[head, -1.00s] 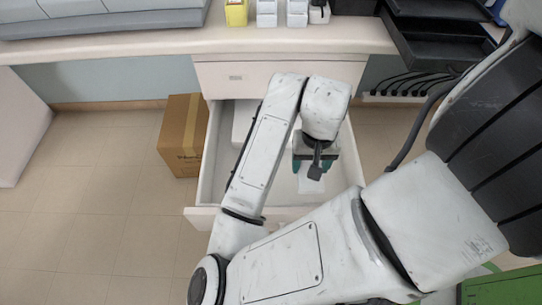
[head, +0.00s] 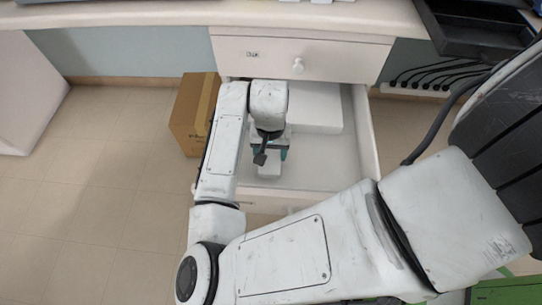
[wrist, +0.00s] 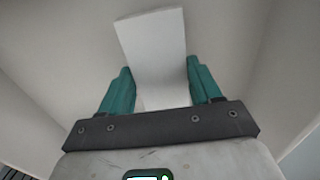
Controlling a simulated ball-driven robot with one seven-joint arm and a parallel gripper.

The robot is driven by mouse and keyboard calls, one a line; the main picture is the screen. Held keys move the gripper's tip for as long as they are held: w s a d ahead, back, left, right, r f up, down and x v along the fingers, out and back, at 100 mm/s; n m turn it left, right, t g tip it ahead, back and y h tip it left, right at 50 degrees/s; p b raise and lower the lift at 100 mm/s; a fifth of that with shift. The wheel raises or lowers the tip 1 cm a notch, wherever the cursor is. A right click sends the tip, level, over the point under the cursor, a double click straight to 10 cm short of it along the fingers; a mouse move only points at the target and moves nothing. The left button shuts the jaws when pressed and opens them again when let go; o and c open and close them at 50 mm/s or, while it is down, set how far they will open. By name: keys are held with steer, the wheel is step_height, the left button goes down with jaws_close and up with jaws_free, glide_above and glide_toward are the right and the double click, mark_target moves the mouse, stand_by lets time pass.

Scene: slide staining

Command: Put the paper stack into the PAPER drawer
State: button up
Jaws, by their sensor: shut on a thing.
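My gripper (head: 269,158) has teal fingers and is shut on the white paper stack (wrist: 155,45), which shows as a pale block between the fingers in the wrist view. In the head view the held stack (head: 268,167) is small and mostly covered by the gripper. The gripper points down over the left part of the open lower drawer (head: 325,175). I cannot tell whether the held stack touches the drawer floor. The drawer's label is not visible.
A flat white block (head: 318,112) lies at the back of the open drawer, right of my gripper. The shut upper drawer (head: 345,60) has a round knob and a small unreadable label. A cardboard box (head: 188,118) stands on the floor to the left. Black cables (head: 435,75) hang at right.

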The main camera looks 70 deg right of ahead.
mark_target(271, 155)
steer(key=shift+f, duration=1.3)
steer(key=shift+s+f, duration=0.1)
steer(key=o, duration=1.1)
steer(key=shift+o, duration=0.2)
step_height(271, 155, up, 12)
steer(key=p, duration=0.2)
